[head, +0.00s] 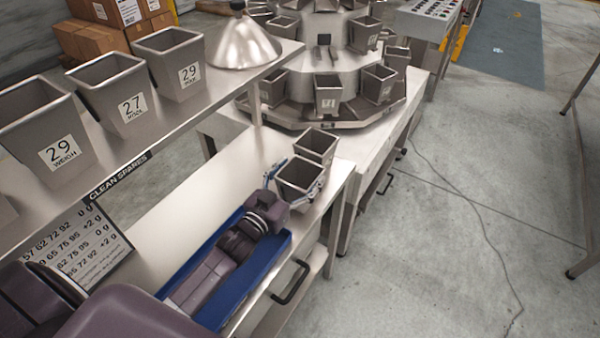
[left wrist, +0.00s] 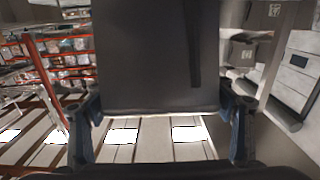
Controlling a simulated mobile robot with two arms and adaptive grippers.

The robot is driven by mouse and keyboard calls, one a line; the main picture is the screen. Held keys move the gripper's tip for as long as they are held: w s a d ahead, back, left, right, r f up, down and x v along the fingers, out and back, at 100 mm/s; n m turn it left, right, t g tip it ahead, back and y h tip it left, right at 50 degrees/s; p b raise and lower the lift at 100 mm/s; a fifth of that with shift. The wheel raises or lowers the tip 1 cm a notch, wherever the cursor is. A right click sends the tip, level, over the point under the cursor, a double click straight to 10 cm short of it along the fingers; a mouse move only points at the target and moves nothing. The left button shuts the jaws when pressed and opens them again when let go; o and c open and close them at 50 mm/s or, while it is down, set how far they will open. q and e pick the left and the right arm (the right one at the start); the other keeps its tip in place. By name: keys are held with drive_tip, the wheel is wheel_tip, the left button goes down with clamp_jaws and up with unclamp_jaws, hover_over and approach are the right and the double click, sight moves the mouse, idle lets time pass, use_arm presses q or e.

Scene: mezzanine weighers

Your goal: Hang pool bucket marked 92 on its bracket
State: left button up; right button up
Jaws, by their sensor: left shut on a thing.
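My left gripper (head: 296,180) is shut on a grey metal bucket (head: 300,172), its blue fingers on either side. The held bucket is over the far end of the lower bench, and its open top faces up. I see no number on it. In the left wrist view the held bucket (left wrist: 158,60) fills the middle between the two fingers (left wrist: 160,120), and a dark strip runs down its face. A second grey bucket (head: 316,144) is just behind it. The weigher (head: 310,75) carries several buckets around its ring; two short prongs (head: 323,53) show bare on its upper part. My right gripper is out of view.
An upper shelf (head: 215,88) marked CLEAN SPARES holds buckets 29 weigh (head: 50,130), 27 pool (head: 110,92), 29 pool (head: 171,65) and a steel cone (head: 240,42). A blue tray (head: 262,268) lies under my arm. Open floor (head: 430,240) is to the right.

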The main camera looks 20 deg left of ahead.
use_arm(q)
drive_tip(key=shift+r, duration=0.1)
drive_tip(key=o, duration=1.6)
drive_tip(key=shift+f, duration=0.2)
drive_tip(key=shift+r, duration=0.1)
